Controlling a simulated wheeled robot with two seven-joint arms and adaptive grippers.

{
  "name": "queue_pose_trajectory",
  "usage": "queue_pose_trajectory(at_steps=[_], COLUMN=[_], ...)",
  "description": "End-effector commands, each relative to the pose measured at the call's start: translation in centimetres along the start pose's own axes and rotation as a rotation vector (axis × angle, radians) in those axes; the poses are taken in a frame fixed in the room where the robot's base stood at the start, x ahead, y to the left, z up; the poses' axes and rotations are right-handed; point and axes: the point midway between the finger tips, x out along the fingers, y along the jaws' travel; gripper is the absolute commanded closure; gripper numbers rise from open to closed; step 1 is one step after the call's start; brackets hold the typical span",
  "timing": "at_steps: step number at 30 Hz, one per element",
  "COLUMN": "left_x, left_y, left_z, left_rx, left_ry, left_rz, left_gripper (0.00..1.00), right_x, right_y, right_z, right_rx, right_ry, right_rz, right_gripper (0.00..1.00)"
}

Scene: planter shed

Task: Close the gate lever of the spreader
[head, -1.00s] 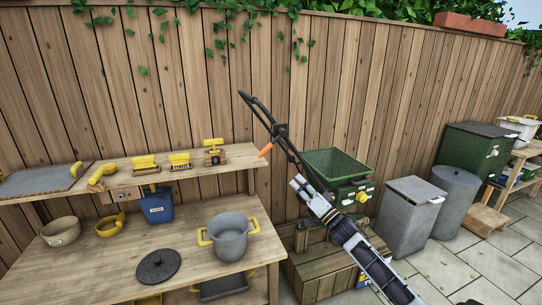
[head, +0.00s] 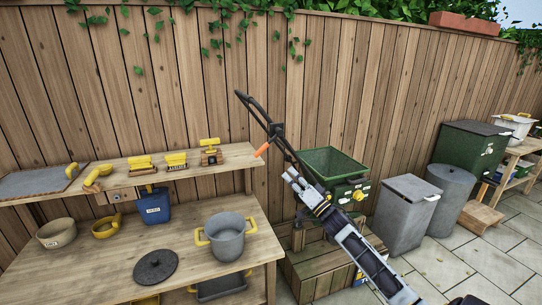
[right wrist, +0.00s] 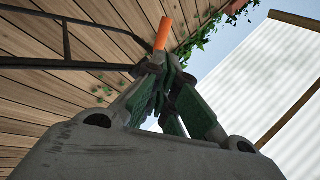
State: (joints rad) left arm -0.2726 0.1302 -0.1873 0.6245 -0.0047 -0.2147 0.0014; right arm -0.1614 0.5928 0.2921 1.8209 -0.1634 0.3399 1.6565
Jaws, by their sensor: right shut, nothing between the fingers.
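The spreader has a green hopper (head: 333,166) with a yellow knob on its front and a long black handle (head: 256,108) that leans up to the left. The gate lever's orange grip (head: 262,150) sticks out from the handle frame; it also shows in the right wrist view (right wrist: 163,34). My right gripper (head: 281,150) comes up from the lower right and overlaps the handle frame. In the right wrist view its green-padded fingers (right wrist: 160,66) are shut and empty, with their tips close to the orange grip. I cannot tell whether they touch it. My left gripper is out of view.
A potting bench (head: 95,272) with a grey pot (head: 226,240) and a raised shelf is to the left. Grey bins (head: 405,215) stand to the right. A plank fence runs behind; paving is open at the right.

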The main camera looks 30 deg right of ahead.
Motion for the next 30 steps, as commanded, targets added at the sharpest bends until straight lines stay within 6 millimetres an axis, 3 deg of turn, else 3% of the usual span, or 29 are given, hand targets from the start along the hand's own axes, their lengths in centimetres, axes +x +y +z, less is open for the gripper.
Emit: queue_pose_trajectory(at_steps=[7, 20, 30], left_x=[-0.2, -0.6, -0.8], left_y=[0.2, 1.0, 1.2], left_z=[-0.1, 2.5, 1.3], left_rx=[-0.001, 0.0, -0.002], left_ry=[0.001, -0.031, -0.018], left_rz=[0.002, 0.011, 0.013], left_gripper=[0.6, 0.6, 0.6], right_x=[1.9, 4.9, 7.2], right_y=[-0.1, -0.1, -0.1], right_z=[-0.1, -0.1, -0.1], right_rx=[0.0, 0.001, 0.001], right_ry=[0.001, 0.002, 0.001], right_rz=[-0.002, -0.001, -0.002], right_gripper=[1.0, 1.0, 1.0])
